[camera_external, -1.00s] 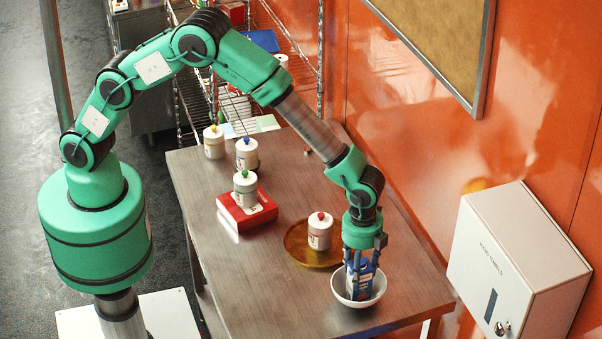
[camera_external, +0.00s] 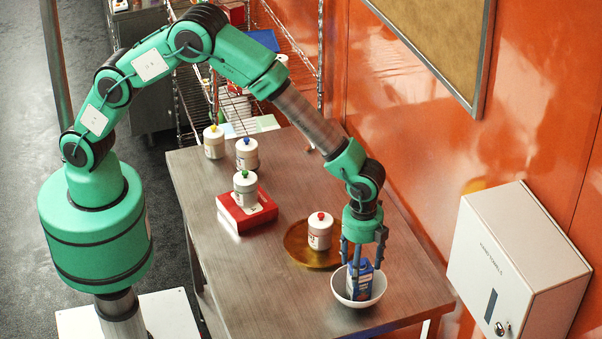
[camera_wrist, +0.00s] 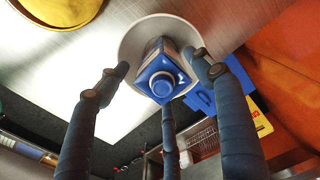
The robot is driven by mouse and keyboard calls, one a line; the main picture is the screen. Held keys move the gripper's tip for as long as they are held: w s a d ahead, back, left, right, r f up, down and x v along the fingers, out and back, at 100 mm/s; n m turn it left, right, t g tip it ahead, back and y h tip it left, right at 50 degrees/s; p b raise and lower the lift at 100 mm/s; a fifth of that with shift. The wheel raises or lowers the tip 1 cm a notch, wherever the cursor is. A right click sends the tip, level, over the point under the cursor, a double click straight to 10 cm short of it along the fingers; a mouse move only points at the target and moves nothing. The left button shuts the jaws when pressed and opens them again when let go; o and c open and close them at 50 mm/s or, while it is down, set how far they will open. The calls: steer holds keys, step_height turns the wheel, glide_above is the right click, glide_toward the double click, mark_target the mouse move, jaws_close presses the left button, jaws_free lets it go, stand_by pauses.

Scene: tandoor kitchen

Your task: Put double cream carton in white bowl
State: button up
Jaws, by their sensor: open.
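In the wrist view my gripper (camera_wrist: 160,85) is open, with gaps between the side fingers and the carton. The carton's base is hidden by the bowl's rim.
A round amber tray (camera_external: 300,255) holds a white jar with a red knob (camera_external: 320,231) just left of the bowl. A red box (camera_external: 232,214) carries a green-knobbed jar (camera_external: 245,190). Two more jars stand at the back. A towel dispenser (camera_external: 515,270) is at the right.

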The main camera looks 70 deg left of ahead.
step_height(320, 180, up, 10)
stand_by(0.5)
stand_by(0.5)
steer(key=shift+a+r, duration=0.15)
steer(key=shift+r, duration=0.1)
steer(key=s+a+r+n+t, duration=0.1)
steer(key=s+a+r+n, duration=0.2)
steer(key=a+r, duration=0.55)
steer(key=s+a+r+n+t, duration=0.1)
steer(key=s+a+r+n, duration=0.15)
steer(key=a+r, duration=0.6)
steer(key=s+a+r+n, duration=0.25)
steer(key=a+r, duration=0.35)
steer(key=a, duration=0.5)
steer(key=s+a+r+n+t, duration=0.1)
steer(key=s+a+n, duration=0.4)
steer(key=s+a, duration=0.4)
steer(key=s+a+r+n+t, duration=0.1)
steer(key=s+a+n, duration=0.4)
steer(key=s+a, duration=0.5)
steer(key=s+t, duration=0.1)
steer(key=s, duration=0.4)
steer(key=shift+s+a+r+n+t, duration=0.2)
steer(key=shift+a+r+n+t, duration=0.1)
steer(key=shift+r, duration=0.1)
